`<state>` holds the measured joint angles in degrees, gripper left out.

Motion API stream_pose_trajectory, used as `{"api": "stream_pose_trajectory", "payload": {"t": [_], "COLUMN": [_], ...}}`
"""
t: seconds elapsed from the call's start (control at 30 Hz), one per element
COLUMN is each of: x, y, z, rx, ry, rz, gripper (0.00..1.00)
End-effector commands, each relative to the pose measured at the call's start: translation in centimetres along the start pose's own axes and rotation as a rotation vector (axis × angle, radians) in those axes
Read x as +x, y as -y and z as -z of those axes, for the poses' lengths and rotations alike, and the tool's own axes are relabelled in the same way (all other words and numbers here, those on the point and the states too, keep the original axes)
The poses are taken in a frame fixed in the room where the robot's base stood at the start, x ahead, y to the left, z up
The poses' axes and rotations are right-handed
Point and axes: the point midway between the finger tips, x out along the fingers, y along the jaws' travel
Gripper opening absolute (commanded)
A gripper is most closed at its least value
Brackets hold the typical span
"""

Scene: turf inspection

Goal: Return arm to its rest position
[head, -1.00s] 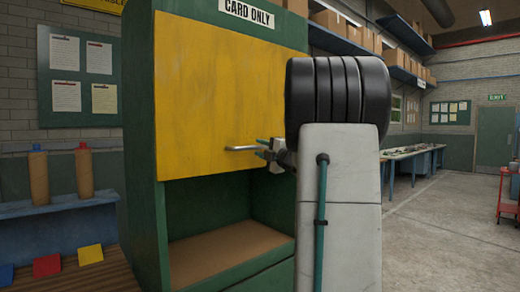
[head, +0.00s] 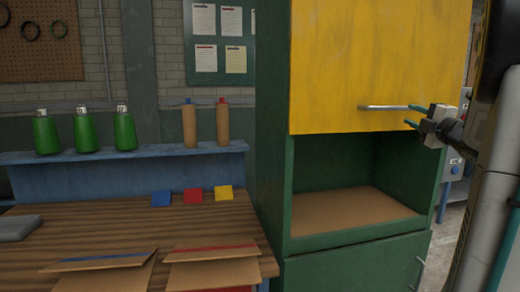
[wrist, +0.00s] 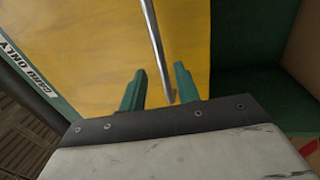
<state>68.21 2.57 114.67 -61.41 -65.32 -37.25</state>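My gripper (head: 414,115) is at the right of the head view, by the right end of the metal bar handle (head: 382,107) on the yellow door (head: 375,65). Its two teal fingers are apart. In the wrist view the fingers (wrist: 158,88) are also spread, and the handle (wrist: 155,45) shows between them; I cannot tell whether they touch it. The yellow door covers the upper part of a green cabinet (head: 270,130). Below the door, the compartment is open and empty, with a brown floor (head: 350,212).
A wooden bench (head: 100,225) at left holds blue (head: 160,199), red (head: 194,195) and yellow (head: 223,193) pieces and tilted boards. A blue shelf (head: 130,170) carries three green bottles (head: 84,132) and two brown bottles (head: 189,125). A lower green door (head: 350,268) has its own handle.

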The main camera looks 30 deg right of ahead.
Motion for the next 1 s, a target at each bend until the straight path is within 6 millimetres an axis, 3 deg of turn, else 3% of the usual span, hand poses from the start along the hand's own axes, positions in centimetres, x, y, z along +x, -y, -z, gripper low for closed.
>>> {"api": "stream_pose_trajectory", "payload": {"t": [0.17, 0.27, 0.4, 0.53, 0.67, 0.77, 0.8, 1.0], "x": [0.0, -0.3, -3.3, -6.1, -8.9, -11.5, -12.6, -19.2], "y": [0.4, 1.7, 5.8, 9.2, 12.6, 14.9, 15.8, 18.5], "z": [-0.6, -2.8, -7.2, -6.7, -2.0, 3.8, 6.5, 20.2], "rx": [0.025, 0.091, 0.281, 0.490, 0.700, 0.855, 0.911, 1.103], "ry": [0.027, 0.143, 0.458, 0.733, 0.960, 1.107, 1.160, 1.343], "rz": [0.019, 0.068, 0.175, 0.268, 0.380, 0.490, 0.543, 0.835], "gripper": [0.32, 0.32, 0.32, 0.32, 0.32, 0.32, 0.32, 0.32]}}
